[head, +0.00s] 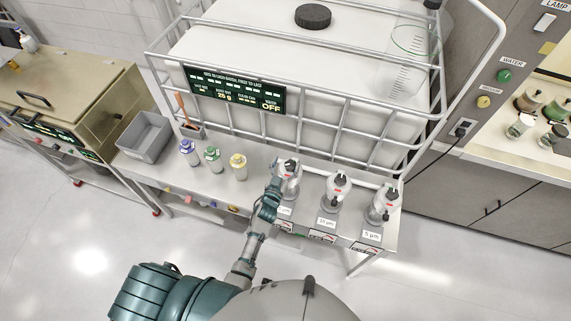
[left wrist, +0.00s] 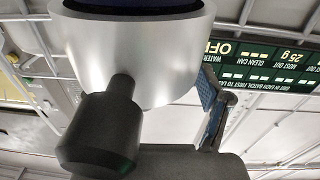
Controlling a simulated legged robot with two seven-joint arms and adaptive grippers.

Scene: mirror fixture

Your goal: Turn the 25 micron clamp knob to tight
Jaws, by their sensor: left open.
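Three filter housings with pale heads and black knobs stand in a row on the bench. The leftmost housing (head: 291,166) stands behind my left gripper (head: 274,187); its label is partly hidden, so I cannot read its number. The other labels read 10 µm (head: 327,221) and 5 µm (head: 372,235). My left gripper is open, at the left front side of the leftmost housing. In the left wrist view, a black knob (left wrist: 103,132) sticks out of a silvery head (left wrist: 140,50), with a blue finger (left wrist: 213,108) to its right. I cannot tell whether they touch. My right gripper is out of view.
A caged white tank (head: 300,55) with a dark display sign (head: 236,92) stands behind the bench. Purple, green and yellow-capped bottles (head: 213,158) and a grey bin (head: 146,137) are to the left. The bench between the yellow-capped bottle and the housings is mostly clear.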

